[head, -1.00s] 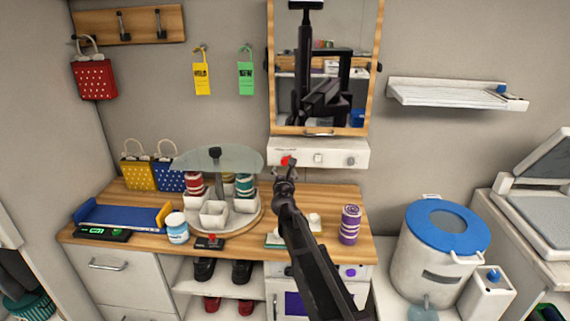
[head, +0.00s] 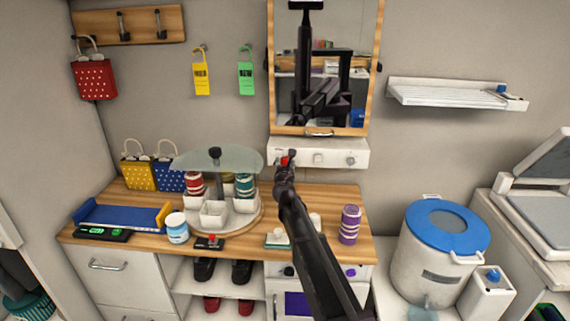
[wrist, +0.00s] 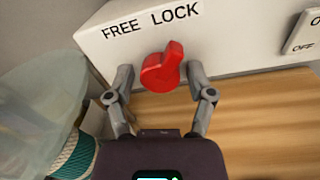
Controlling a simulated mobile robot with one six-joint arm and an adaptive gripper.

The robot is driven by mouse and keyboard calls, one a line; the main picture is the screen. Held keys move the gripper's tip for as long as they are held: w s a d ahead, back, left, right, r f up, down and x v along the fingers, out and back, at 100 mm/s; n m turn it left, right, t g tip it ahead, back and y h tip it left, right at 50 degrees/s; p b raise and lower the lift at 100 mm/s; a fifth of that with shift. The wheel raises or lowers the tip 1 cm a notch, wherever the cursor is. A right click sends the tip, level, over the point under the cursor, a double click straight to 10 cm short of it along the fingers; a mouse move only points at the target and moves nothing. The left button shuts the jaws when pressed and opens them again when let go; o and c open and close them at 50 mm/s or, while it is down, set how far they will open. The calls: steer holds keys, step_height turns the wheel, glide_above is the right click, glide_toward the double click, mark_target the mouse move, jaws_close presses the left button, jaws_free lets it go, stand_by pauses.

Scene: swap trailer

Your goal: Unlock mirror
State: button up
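The mirror (head: 345,30) in a wooden frame hangs on the wall above a white control box (head: 335,150). A red knob (wrist: 162,70) is on the box's front, under the words FREE and LOCK in the wrist view. Its narrow end points up and slightly right, toward LOCK. My gripper (wrist: 160,80) is open, with one finger on each side of the knob and gaps visible. In the head view, my gripper (head: 286,167) is at the left end of the box and partly covers the red knob (head: 285,160).
A wooden counter (head: 330,195) lies below. A round glass-topped carousel (head: 215,160) with cups stands close to the left of my gripper. A purple striped cup (head: 350,225) is to the right. A white switch (wrist: 305,35) is right of the knob.

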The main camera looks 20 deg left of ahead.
jaws_close()
steer(key=shift+n, duration=0.4)
steer(key=n, duration=0.7)
steer(key=shift+p, duration=0.35)
steer(key=n, duration=0.4)
steer(key=shift+r, duration=0.1)
steer(key=shift+n+g+h, duration=0.3)
steer(key=shift+n+h, duration=0.1)
steer(key=shift+n, duration=1.5)
